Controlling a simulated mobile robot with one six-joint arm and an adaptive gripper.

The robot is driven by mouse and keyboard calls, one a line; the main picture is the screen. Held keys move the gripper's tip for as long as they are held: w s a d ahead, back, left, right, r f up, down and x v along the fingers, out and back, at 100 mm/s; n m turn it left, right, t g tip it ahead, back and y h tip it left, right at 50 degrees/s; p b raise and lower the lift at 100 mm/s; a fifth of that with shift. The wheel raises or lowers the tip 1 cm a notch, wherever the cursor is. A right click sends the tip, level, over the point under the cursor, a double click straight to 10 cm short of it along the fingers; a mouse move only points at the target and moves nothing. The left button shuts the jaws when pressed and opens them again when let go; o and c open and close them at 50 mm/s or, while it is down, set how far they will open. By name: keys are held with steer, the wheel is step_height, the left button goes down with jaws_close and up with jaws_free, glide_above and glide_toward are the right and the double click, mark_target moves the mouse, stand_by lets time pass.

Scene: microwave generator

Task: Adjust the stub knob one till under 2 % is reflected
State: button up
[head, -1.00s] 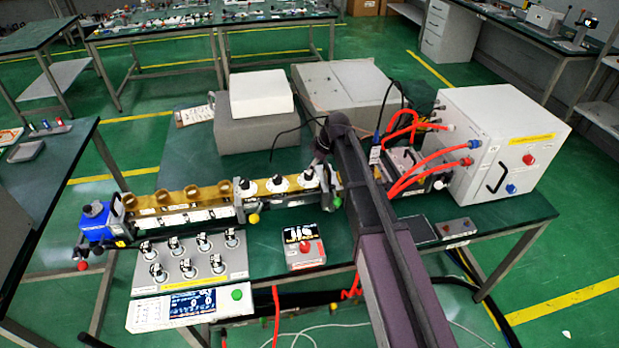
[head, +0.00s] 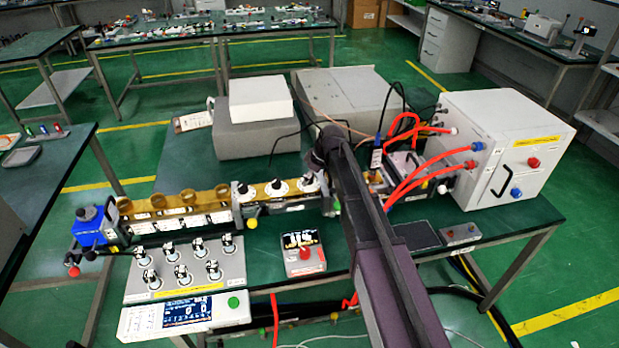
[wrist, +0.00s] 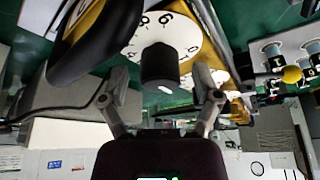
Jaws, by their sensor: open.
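The brass waveguide bar (head: 175,202) carries a stub tuner with three black knobs on white dials: a left one (head: 242,189), a middle one (head: 278,186) and a right one (head: 309,181). In the wrist view a black knob (wrist: 159,66) stands out from a numbered white dial (wrist: 185,38). My gripper (wrist: 160,78) is open, with one finger on each side of this knob; gaps show at both sides. In the head view my arm hides the gripper, near the right knob. Which number this knob has cannot be read. The meter screen (head: 188,312) is lit, but its reading is too small to tell.
A white generator cabinet (head: 505,150) with red hoses (head: 430,172) stands at the right.

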jaws_close()
steer(key=shift+s+m, duration=0.1)
steer(key=shift+m, duration=0.4)
steer(key=shift+m+t+h, duration=0.3)
steer(key=shift+m+t, duration=0.3)
steer(key=shift+m, duration=0.6)
steer(key=m+t+h, duration=0.1)
steer(key=m, duration=0.3)
steer(key=m+h, duration=0.1)
steer(key=m, duration=0.1)
steer(key=m+h, duration=0.1)
steer(key=m, duration=0.2)
steer(key=shift+a+t, duration=0.1)
steer(key=shift+t, duration=0.3)
steer(key=m+h, duration=0.1)
steer(key=m, duration=0.3)
steer(key=shift+h, duration=0.4)
steer(key=shift+m, duration=0.4)
